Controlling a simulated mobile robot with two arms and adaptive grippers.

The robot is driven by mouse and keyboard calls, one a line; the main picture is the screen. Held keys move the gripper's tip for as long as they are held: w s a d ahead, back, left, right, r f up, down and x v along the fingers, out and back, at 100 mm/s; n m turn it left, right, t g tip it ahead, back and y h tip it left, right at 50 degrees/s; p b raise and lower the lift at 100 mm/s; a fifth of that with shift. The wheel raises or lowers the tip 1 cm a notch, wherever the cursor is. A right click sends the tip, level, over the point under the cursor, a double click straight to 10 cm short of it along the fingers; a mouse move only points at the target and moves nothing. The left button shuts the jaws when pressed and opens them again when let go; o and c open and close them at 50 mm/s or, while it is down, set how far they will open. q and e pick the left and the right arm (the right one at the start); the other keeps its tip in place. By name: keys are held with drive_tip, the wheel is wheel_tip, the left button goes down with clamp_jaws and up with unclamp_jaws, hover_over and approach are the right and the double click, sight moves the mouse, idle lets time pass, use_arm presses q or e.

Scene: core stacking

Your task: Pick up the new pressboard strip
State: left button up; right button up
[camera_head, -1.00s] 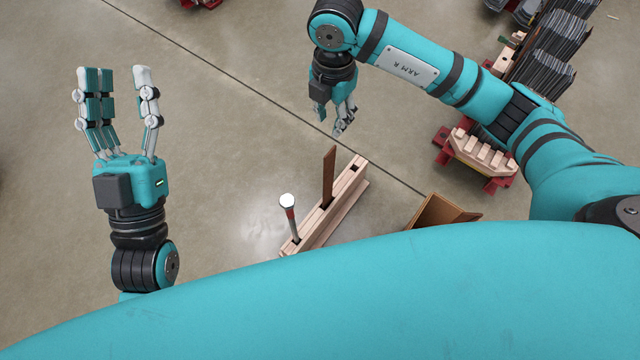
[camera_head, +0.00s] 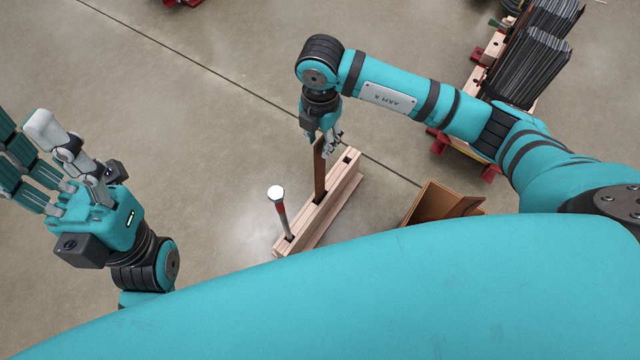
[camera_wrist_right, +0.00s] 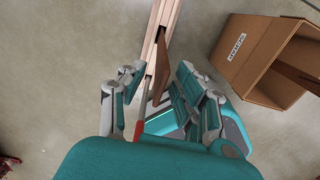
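The brown pressboard strip (camera_head: 319,175) stands upright in a slot of the pale wooden holder (camera_head: 338,196). My right gripper (camera_head: 324,148) is over the strip's top end, fingers pointing down. In the right wrist view, the strip (camera_wrist_right: 161,62) shows between the spread fingers of my right gripper (camera_wrist_right: 155,80), which looks open. I cannot tell whether any finger touches it. My left gripper (camera_head: 32,160) is open and empty at the far left, away from the holder.
A tool with a white round head and red band (camera_head: 279,208) stands in the holder's near slot. An open cardboard box (camera_head: 425,203) with a brown piece in it stands to the right. Racks of dark sheets (camera_head: 525,70) are at the upper right. The floor left of the holder is clear.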

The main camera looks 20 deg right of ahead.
sight(320, 151)
wheel_tip(320, 151, down, 4)
drive_tip(key=shift+s+a+f+b, duration=0.15)
drive_tip(key=shift+f+b, duration=0.1)
drive_tip(key=shift+b, duration=0.7)
drive_tip(key=shift+c, duration=0.4)
clamp_jaws()
drive_tip(key=shift+r, duration=0.1)
